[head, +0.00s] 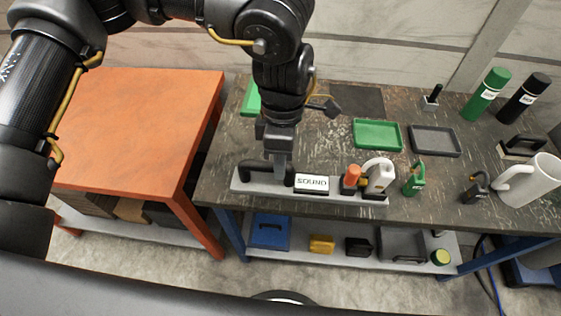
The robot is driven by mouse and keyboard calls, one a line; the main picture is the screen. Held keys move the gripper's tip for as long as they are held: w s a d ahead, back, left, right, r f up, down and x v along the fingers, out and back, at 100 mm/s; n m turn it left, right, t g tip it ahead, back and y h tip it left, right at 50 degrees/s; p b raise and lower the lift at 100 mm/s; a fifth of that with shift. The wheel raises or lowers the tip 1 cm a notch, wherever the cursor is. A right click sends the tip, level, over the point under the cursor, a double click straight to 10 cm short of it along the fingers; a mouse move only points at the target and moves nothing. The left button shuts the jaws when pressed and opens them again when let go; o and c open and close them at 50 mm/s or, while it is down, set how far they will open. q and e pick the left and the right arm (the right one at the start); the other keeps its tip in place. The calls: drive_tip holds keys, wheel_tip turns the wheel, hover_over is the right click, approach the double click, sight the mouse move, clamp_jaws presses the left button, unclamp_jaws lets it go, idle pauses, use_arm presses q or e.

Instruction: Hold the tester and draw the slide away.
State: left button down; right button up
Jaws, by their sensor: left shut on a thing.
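A long grey base (350,197) lies along the front edge of the dark table. It carries a black handle (250,168) at its left, a white-faced block marked "SOUND" (312,183), and an orange-topped black piece (351,178) with a white handled piece (379,175) at its right. This looks like the tester; I cannot tell which part is the slide. My left gripper (279,168) points down and is shut on the black handle, covering part of it. My right gripper is not in view.
A green tray (377,134) and a dark grey tray (434,141) lie behind the base. To the right stand a small green piece (414,179), a black padlock-like piece (475,188) and a white mug (530,181). Bottles stand at back right.

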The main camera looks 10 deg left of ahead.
use_arm(q)
drive_tip(key=shift+w+a+f+b, duration=0.1)
drive_tip(key=shift+w+f+b, duration=0.7)
drive_tip(key=shift+w+f, duration=0.35)
drive_tip(key=w+a+f+b, duration=0.1)
drive_tip(key=w+f+b, duration=0.3)
drive_tip(key=w+f, duration=0.4)
drive_tip(key=shift+w, duration=1.15)
drive_tip(key=shift+f, duration=0.1)
drive_tip(key=shift+f+b, duration=0.35)
drive_tip(key=shift+f, duration=0.2)
idle(0.9)
